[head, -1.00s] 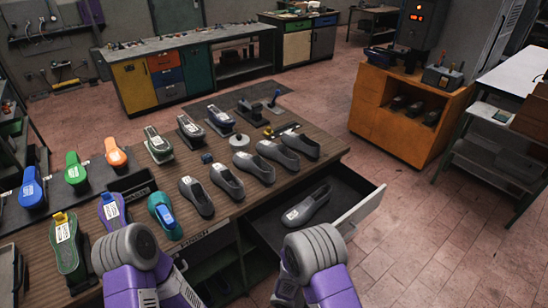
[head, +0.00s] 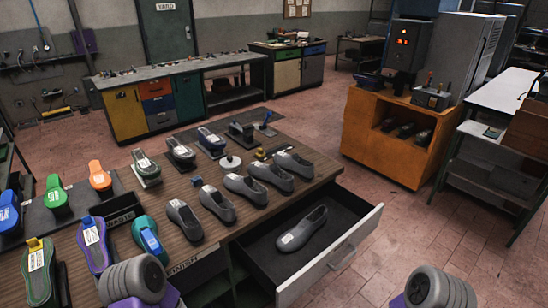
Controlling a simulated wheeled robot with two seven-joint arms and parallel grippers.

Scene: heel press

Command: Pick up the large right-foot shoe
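Several grey slip-on shoes lie on the wooden workbench (head: 158,200): a front pair, a left one (head: 184,221) and a right one (head: 217,204), and a row of three, left (head: 245,189), middle (head: 270,176) and right (head: 294,165). Another grey shoe (head: 301,229) with a white label lies in the open drawer (head: 335,215). The labels are too small to read, so I cannot tell which is the large right-foot one. Only rounded grey and purple parts of my two arms show at the bottom edge, left and right. Neither gripper shows.
Colourful shoe forms, such as a green one (head: 56,195) and an orange one (head: 100,178), stand at the bench's left. Several dark-based pieces stand along its back. An orange cabinet (head: 385,135) stands at the right, with open floor (head: 395,220) before it.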

